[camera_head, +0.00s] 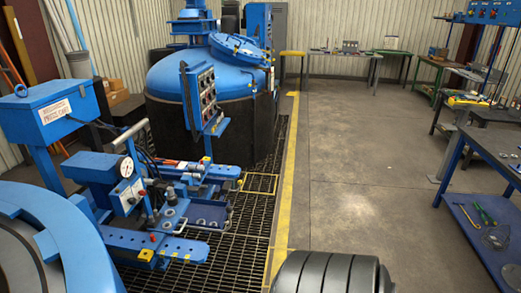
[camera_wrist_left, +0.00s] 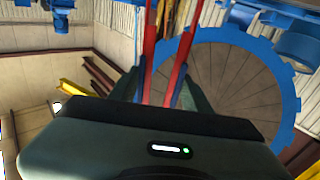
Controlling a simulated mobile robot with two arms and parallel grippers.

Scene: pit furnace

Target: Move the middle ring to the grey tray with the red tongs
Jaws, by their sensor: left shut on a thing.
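My left gripper (camera_wrist_left: 163,88) is shut on the red tongs (camera_wrist_left: 182,50); their two red arms rise between its dark fingers in the left wrist view. The tongs' tips are out of that view. In the head view, small grey rings (camera_head: 170,212) lie on the blue press cart (camera_head: 100,166). They are too small to tell which is the middle one. A dark shallow tray (camera_head: 207,215) with blue edges lies just right of them; I cannot tell whether it is the grey tray. Neither gripper shows in the head view, and my right gripper is in no view.
A blue domed furnace (camera_head: 190,75) with a control panel (camera_head: 203,98) stands behind the cart. Floor grating (camera_head: 225,262) lies beside it. A blue workbench (camera_head: 490,150) stands at the right. The concrete floor (camera_head: 350,170) between is clear.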

